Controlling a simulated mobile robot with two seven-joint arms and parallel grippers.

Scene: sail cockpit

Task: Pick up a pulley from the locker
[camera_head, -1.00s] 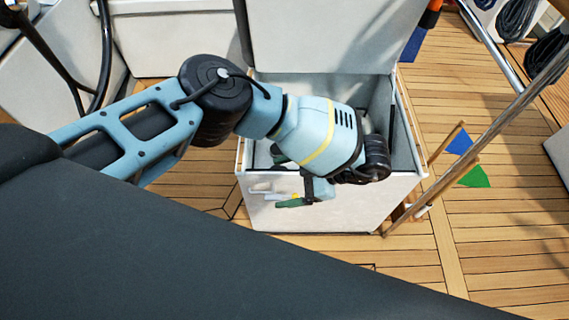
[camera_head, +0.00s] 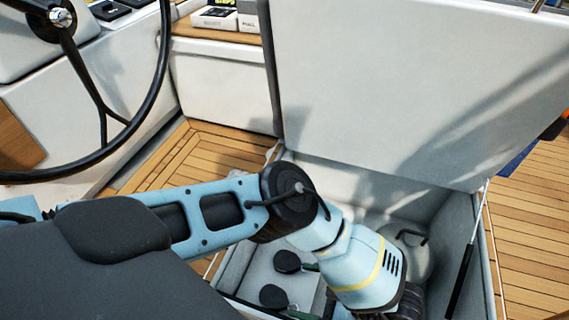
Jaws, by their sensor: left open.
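The open locker (camera_head: 461,230) is a white box with its lid (camera_head: 420,90) raised. Two black, rounded pieces, which look like pulleys, lie inside on the left: the farther one (camera_head: 287,262) and the nearer one (camera_head: 273,297). Green parts show beside both. My left arm reaches over the locker from the left and bends down into it. My left gripper (camera_head: 335,311) is open at the bottom edge of the view, right of the black pieces; its fingertips are mostly cut off or hidden. I cannot see contact with anything. My right gripper is not in view.
A pale round container (camera_head: 412,262) with a dark handle is at the locker's right inside. A black steering wheel (camera_head: 160,70) stands at the upper left. Wooden deck (camera_head: 530,230) is clear to the right. Boxes (camera_head: 215,18) sit on a far ledge.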

